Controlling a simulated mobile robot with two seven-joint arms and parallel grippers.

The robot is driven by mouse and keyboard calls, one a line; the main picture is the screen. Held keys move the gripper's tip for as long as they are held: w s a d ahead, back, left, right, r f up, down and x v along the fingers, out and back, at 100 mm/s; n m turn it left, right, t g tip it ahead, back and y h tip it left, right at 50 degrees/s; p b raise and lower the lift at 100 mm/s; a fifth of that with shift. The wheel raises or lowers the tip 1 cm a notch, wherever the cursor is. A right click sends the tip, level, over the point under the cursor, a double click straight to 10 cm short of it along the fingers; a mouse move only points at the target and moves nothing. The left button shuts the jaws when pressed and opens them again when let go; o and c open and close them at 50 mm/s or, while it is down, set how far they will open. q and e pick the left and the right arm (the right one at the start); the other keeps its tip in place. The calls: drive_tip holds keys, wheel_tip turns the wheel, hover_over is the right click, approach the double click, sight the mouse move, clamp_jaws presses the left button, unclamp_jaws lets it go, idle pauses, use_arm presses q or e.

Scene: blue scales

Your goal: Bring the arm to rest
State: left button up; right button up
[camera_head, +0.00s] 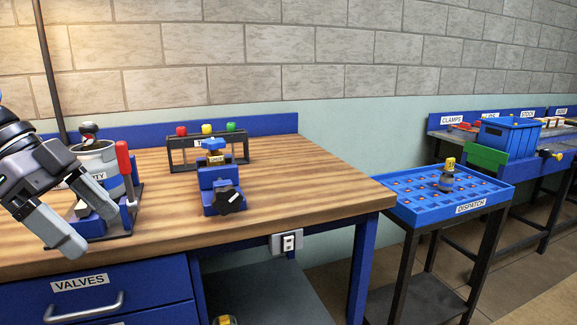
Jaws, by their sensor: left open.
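My left gripper (80,222) comes in from the left edge, above the front left of the wooden workbench (290,190). Its two grey fingers are apart with nothing visible between them. Behind it stands a device with a light round pot (96,160) and an upright red handle (124,160), partly hidden by the gripper. I cannot tell whether the fingers touch it. My right gripper does not show.
A blue vise-like fixture (222,180) with a black knob stands mid-bench before a rack with red, yellow and green caps (207,148). A blue DISPATCH tray (452,198) holds one yellow-topped item (448,175). The bench's right part is clear.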

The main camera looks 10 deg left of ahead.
use_arm(q)
wheel_tip(320, 180, down, 25)
drive_tip(key=w+a+n+t+h, duration=0.25)
drive_tip(key=n+t, duration=0.45)
drive_tip(key=t, duration=0.6)
drive_tip(key=s+d+f+n+g+y, duration=0.2)
drive_tip(key=s+d+f+n+y, duration=0.1)
drive_tip(key=s+d+f, duration=0.5)
drive_tip(key=s+d+f+n+g+y, duration=0.2)
drive_tip(key=s+d+f+n+y, duration=0.15)
drive_tip(key=d+f, duration=0.5)
wheel_tip(320, 180, up, 10)
drive_tip(key=s+a+m+p, duration=0.1)
drive_tip(key=a+p, duration=0.1)
drive_tip(key=p, duration=1.2)
drive_tip(key=shift+s+a+f+y, duration=0.25)
drive_tip(key=shift+s+y, duration=0.05)
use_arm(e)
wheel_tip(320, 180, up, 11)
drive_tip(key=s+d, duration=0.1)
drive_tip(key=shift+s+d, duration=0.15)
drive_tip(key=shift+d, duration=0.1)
